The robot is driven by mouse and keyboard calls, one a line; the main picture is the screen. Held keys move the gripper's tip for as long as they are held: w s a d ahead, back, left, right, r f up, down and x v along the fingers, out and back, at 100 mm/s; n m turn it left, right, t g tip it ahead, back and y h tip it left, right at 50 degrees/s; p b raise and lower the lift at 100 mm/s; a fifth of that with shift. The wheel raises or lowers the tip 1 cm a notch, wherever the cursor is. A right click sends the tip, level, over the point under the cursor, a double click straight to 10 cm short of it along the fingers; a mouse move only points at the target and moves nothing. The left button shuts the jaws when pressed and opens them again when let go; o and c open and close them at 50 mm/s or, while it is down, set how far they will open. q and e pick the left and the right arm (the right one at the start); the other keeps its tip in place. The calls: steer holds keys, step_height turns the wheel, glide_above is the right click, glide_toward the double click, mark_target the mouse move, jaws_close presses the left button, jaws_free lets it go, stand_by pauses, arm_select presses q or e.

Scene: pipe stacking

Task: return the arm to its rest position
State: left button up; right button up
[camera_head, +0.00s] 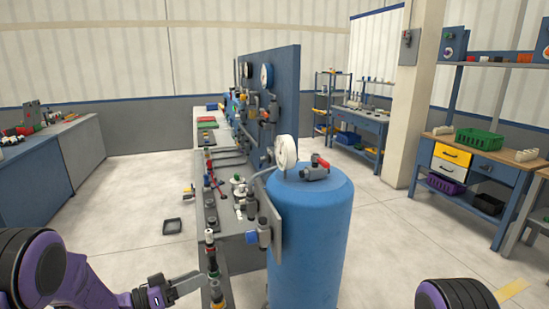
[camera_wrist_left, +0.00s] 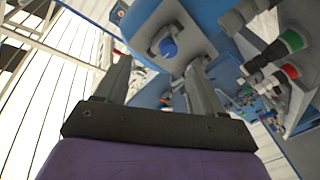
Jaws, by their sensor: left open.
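My left gripper (camera_head: 190,283) is at the lower left of the head view, just left of a standing stack of pipe fittings (camera_head: 211,262). In the left wrist view the left gripper's fingers (camera_wrist_left: 160,68) are spread apart, with nothing held between them. A grey fitting with a blue cap (camera_wrist_left: 168,48) shows beyond the gap. Whether the fingertips touch the stack cannot be told. Part of my right arm (camera_head: 455,294) shows at the bottom right; its gripper is out of frame.
A tall blue tank (camera_head: 310,235) stands right of the fittings bench, in front of an upright blue panel (camera_head: 283,85). A small dark tray (camera_head: 172,226) lies on the open floor to the left. A workbench (camera_head: 470,165) stands at the right.

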arm_select(q)
steer(key=s+a+f+n+y, duration=0.4)
steer(key=s+f+y, duration=0.25)
steer(key=f, duration=0.35)
steer(key=s+a+f+n+y, duration=0.4)
steer(key=s+f+n+y, duration=0.15)
steer(key=f+y, duration=0.35)
steer(key=s+f+g+y, duration=0.1)
steer(key=s+f+g, duration=0.2)
steer(key=s, duration=0.9)
steer(key=s+a+f+n+g+y, duration=0.1)
steer(key=s+f+g, duration=0.3)
steer(key=s, duration=0.9)
step_height(320, 180, down, 2)
steer(key=shift+a+f+b, duration=0.1)
steer(key=shift+a+b, duration=0.15)
steer(key=shift+b, duration=0.2)
steer(key=shift+n, duration=0.25)
